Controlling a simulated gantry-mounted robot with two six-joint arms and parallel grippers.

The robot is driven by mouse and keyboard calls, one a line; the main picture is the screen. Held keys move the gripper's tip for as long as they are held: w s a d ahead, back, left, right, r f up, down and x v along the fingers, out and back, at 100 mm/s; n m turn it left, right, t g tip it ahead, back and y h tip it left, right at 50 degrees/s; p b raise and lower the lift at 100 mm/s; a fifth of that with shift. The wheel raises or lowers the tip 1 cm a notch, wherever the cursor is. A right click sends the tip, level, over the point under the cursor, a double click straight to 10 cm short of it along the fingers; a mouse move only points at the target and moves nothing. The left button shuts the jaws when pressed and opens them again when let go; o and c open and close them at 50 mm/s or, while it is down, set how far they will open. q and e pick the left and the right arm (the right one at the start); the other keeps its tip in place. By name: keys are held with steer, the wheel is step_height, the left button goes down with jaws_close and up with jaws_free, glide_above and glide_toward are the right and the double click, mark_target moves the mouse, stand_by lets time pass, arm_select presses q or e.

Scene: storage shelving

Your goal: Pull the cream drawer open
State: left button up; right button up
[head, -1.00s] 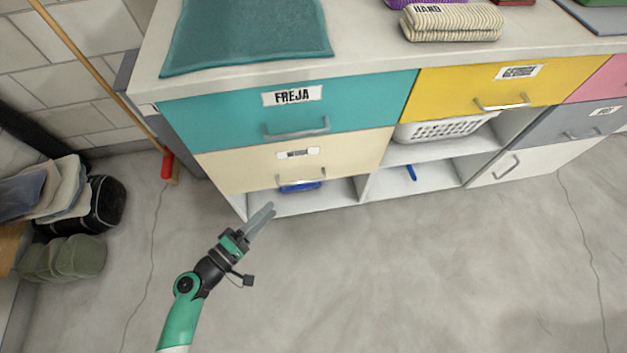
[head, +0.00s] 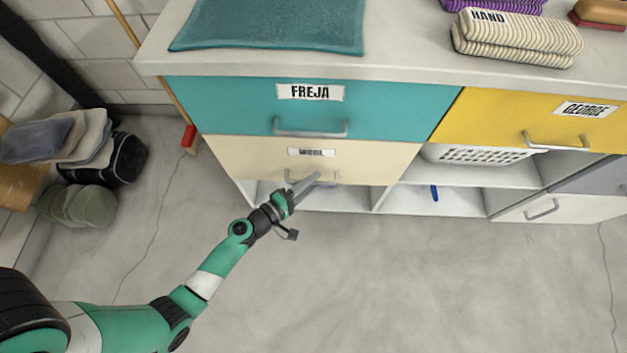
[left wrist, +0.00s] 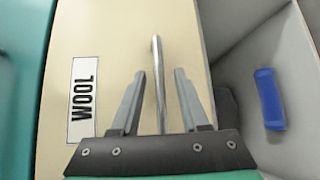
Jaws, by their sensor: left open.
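The cream drawer (head: 360,157) is shut, below the teal drawer marked FREJA. It bears a label reading WOOL, clear in the left wrist view (left wrist: 84,100), and a grey metal bar handle (head: 325,182). In the left wrist view the handle (left wrist: 158,85) stands between the two fingers of my left gripper (left wrist: 160,82). The fingers are open, one on each side of the bar, with a gap to each. In the head view my left gripper (head: 306,184) reaches up to the drawer front and covers part of the handle. My right gripper is not in view.
The teal drawer (head: 235,108) is above and the yellow drawer (head: 480,105) to its right. A blue object (left wrist: 269,98) lies in the open shelf below the cream drawer. A white basket (head: 478,155) sits in another shelf. The floor in front is clear.

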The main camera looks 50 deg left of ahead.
arm_select(q)
steer(key=shift+w, duration=0.35)
steer(key=shift+s, duration=0.15)
steer(key=shift+c, duration=0.5)
jaws_close()
stand_by(0.5)
